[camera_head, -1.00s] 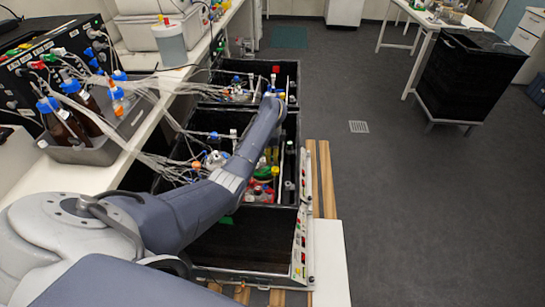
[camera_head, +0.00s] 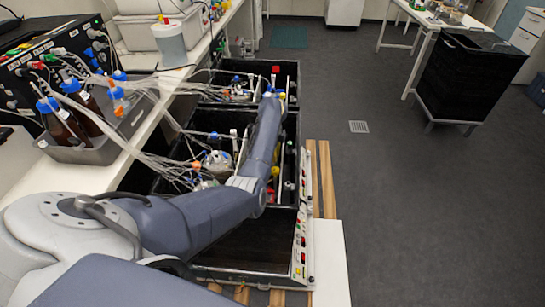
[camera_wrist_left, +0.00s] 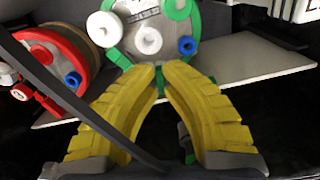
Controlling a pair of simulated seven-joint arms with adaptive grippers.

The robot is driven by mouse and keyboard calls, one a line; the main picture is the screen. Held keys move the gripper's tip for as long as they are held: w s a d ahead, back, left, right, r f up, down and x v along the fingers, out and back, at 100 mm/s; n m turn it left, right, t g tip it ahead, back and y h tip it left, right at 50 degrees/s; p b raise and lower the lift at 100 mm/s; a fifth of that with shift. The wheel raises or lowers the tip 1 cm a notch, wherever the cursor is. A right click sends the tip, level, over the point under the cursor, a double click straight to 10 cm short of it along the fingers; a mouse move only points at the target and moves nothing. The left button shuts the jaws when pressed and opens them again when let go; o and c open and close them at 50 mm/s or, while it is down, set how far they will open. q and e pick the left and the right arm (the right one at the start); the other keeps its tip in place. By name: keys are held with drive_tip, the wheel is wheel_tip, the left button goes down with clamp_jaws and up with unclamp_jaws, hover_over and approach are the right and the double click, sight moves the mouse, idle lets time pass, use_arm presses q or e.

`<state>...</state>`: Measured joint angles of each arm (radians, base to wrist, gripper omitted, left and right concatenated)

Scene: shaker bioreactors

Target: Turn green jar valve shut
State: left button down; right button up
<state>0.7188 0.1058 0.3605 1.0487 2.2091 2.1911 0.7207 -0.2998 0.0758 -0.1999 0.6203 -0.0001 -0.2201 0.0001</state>
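The green jar (camera_wrist_left: 172,27) shows at the top of the left wrist view, with a green ring around a grey lid and white, green and blue ports. Its small green valve (camera_wrist_left: 160,82) sits at the near edge of the ring. My left gripper (camera_wrist_left: 160,69) has yellow fingers drawn together at the tips, on either side of the green valve. They appear shut on it, though the exact contact is partly hidden. In the head view my left arm covers the green jar and most of the gripper. My right gripper is in neither view.
A red-ringed jar (camera_wrist_left: 55,58) with a red valve and blue port stands close on the left of the wrist view. Thin tubes (camera_head: 160,130) run from the bench into black boxes (camera_head: 225,255). Open floor (camera_head: 420,220) lies to the right.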

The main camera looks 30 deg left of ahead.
use_arm(q)
drive_tip(key=m, duration=0.3)
drive_tip(key=shift+m, duration=0.3)
drive_tip(key=m, duration=0.4)
drive_tip(key=shift+w+m, duration=0.15)
drive_tip(key=shift+m, duration=0.15)
drive_tip(key=m, duration=0.3)
drive_tip(key=shift+w+d+m, duration=0.1)
drive_tip(key=shift+m, duration=2.1)
drive_tip(key=c, duration=1.5)
unclamp_jaws()
